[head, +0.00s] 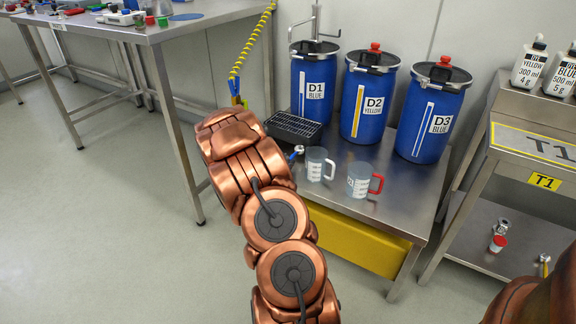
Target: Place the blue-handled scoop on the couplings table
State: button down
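My copper arm rises from the bottom middle, and its far end covers part of the floor and the left edge of the drum table. My gripper is not visible; it is hidden behind the arm or out of view. No scoop can be made out for sure. A small blue and silver item (296,154) shows at the drum table's left edge beside my arm, too small to identify. A steel table (150,36) at the upper left bears several small coloured parts; I cannot read a label that names it the couplings table.
The drum table (398,209) bears blue drums D1 (312,98), D2 (362,121) and D3 (417,138), a white-handled jug (315,164) and a red-handled jug (359,182). Trolley T1 (510,142) with bottles stands right. A yellow coiled hose (250,48) hangs behind. Floor at left is clear.

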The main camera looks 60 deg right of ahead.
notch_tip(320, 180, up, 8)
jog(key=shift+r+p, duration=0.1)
jog(key=shift+p, duration=1.05)
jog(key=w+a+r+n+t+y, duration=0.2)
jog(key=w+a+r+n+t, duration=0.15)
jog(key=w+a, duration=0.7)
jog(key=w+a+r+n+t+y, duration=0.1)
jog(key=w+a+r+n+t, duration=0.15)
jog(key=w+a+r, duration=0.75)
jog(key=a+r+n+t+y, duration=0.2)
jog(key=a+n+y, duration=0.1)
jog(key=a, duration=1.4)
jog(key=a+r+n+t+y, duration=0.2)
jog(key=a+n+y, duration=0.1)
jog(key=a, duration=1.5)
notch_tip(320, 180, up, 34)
jog(key=p, duration=3.4)
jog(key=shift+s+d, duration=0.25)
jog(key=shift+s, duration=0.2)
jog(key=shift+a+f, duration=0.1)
